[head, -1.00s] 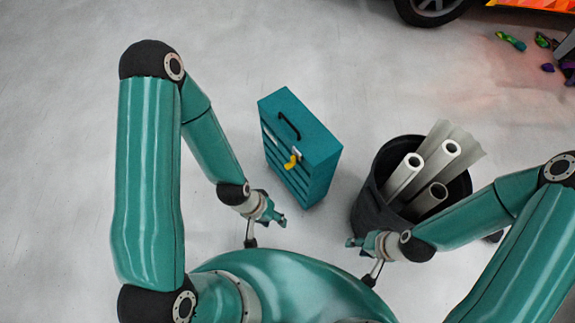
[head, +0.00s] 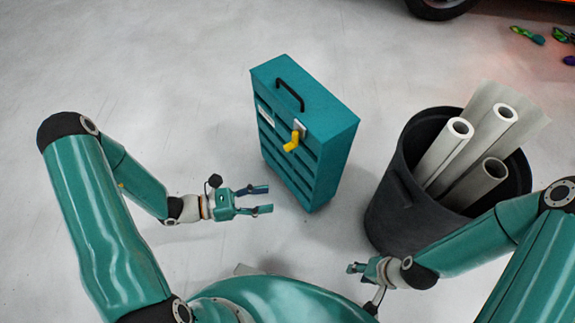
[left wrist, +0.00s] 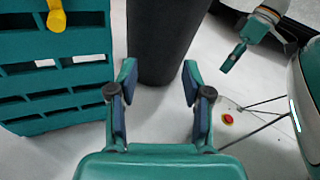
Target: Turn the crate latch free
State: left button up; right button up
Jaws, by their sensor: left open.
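The teal crate (head: 335,125) stands upright on the floor, with a black handle on top and slots across its front. Its yellow latch (head: 292,142) sits high on the front, by a small pale plate, and hangs tilted down to the left. My left gripper (head: 270,199) is open and empty, below and left of the latch, apart from it, pointing right. In the left wrist view the latch (left wrist: 56,17) is at the top left, outside the fingers. My right gripper (head: 354,268) is low, in front of the bin; its jaws are too small to read.
A black bin (head: 405,210) holding several white rolls stands right of the crate; it also shows behind my left fingers in the left wrist view (left wrist: 165,35). A car wheel (head: 440,8) and colored scraps (head: 527,36) lie at the far right. Floor left of the crate is clear.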

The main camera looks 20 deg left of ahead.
aim_at(288, 148)
pick_arm(q)
jog(key=w+a+f+n+t+y+b, duration=0.3)
jog(key=w+a+n+t, duration=0.25)
jog(key=a, duration=0.35)
jog(key=shift+m+t, duration=0.25)
jog(key=shift+t, duration=0.1)
jog(key=b+x, duration=0.1)
jog(key=x, duration=0.7)
jog(key=b+x, duration=0.2)
jog(key=x, duration=0.6)
jog(key=shift+w+d+r, duration=0.1)
jog(key=shift+d+r, duration=0.15)
jog(key=shift+d, duration=0.05)
pick_arm(e)
notch_tip(288, 148, down, 8)
jog(key=shift+f, duration=0.2)
pick_arm(q)
grip_shut()
jog(key=shift+a, duration=0.2)
jog(key=shift+d, duration=0.15)
